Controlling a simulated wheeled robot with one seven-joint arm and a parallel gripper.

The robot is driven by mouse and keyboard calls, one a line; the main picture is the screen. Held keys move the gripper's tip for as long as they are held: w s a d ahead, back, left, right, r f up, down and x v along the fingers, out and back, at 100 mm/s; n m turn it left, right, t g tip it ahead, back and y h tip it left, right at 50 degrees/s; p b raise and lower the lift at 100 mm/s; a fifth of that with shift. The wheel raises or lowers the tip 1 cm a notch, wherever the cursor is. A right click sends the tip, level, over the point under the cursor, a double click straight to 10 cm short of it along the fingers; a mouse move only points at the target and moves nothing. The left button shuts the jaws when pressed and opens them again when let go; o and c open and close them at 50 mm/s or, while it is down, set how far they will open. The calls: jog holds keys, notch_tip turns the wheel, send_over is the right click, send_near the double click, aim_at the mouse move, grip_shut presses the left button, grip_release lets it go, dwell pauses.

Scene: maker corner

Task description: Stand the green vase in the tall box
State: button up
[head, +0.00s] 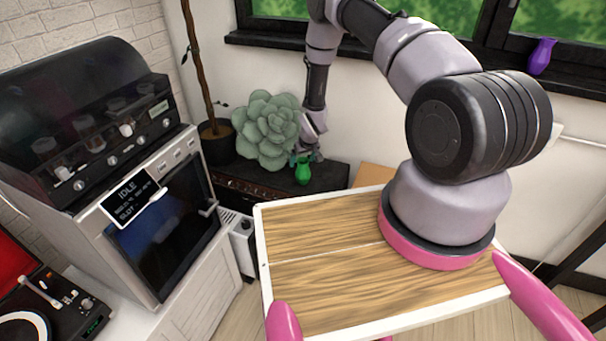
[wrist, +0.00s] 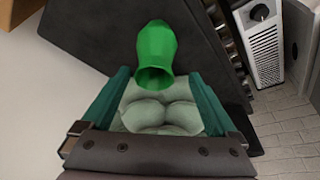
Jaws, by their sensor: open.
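The green vase (head: 303,174) stands on the dark low cabinet (head: 330,180) by the wall, right of a large pale green succulent. My gripper (head: 304,157) is just above the vase, with its teal fingers pointing down. In the wrist view the vase (wrist: 156,50) lies just ahead of the open gripper (wrist: 162,85), roughly centred, its open mouth towards the fingers. No grip on the vase shows. I cannot make out a tall box for certain; a tan cardboard-like surface (head: 374,175) shows partly behind my tray.
A potted trunk (head: 216,140) stands behind. A purple vase (head: 541,56) is on the windowsill. A white vented unit (wrist: 264,42) stands beside the cabinet.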

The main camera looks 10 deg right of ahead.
jog(key=shift+w+d+x, duration=0.1)
jog(key=shift+d+x, duration=0.05)
jog(key=shift+x, duration=1.2)
jog(key=shift+w+d+x, duration=0.15)
jog(key=shift+x, duration=1.2)
jog(key=shift+r, duration=0.15)
grip_shut()
